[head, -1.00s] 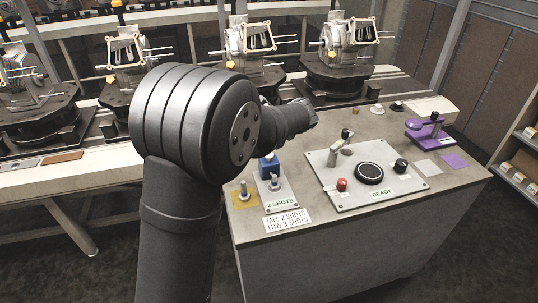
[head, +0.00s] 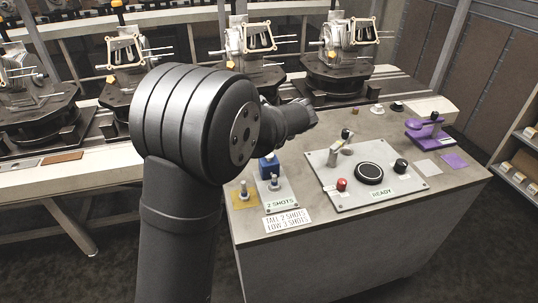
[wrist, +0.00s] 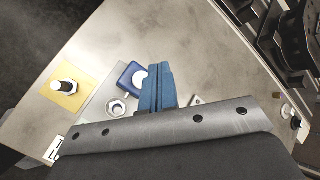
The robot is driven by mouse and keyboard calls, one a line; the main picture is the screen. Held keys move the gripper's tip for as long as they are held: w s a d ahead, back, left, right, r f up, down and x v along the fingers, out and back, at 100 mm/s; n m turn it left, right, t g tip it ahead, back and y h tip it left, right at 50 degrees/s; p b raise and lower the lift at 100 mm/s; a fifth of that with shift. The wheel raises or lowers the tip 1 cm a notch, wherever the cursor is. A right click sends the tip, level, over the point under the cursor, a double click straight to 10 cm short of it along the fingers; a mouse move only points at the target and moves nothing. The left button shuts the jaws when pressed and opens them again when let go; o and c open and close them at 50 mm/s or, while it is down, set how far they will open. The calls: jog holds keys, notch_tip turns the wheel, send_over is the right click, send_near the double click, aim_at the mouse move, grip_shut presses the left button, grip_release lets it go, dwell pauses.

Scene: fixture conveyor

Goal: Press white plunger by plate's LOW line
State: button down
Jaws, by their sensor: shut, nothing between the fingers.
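The white plunger (wrist: 139,77) shows in the wrist view as a round white top on a blue block (wrist: 127,74), partly covered by my fingers. In the head view the blue block (head: 269,168) stands at the back of a small grey panel on the console. The plate (head: 286,220) with the TALL 2 SHOTS and LOW 3 SHOTS lines lies at the console's front edge. My gripper (wrist: 155,72) is shut and empty, its blue fingertips over the right side of the plunger in the picture. Contact cannot be told; in the head view my arm hides the fingers.
A metal toggle (wrist: 117,107) stands close to the block, above the 2 SHOTS label (head: 281,204). A panel with a lever, red knob (head: 341,184) and black button (head: 369,173) is to the right. Conveyor fixtures stand behind.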

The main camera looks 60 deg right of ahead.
dwell(0.8)
notch_tip(320, 180, up, 4)
jog(key=shift+f, duration=0.1)
jog(key=shift+f, duration=0.15)
jog(key=shift+f, duration=4.25)
jog(key=shift+f, duration=0.1)
jog(key=shift+f, duration=0.35)
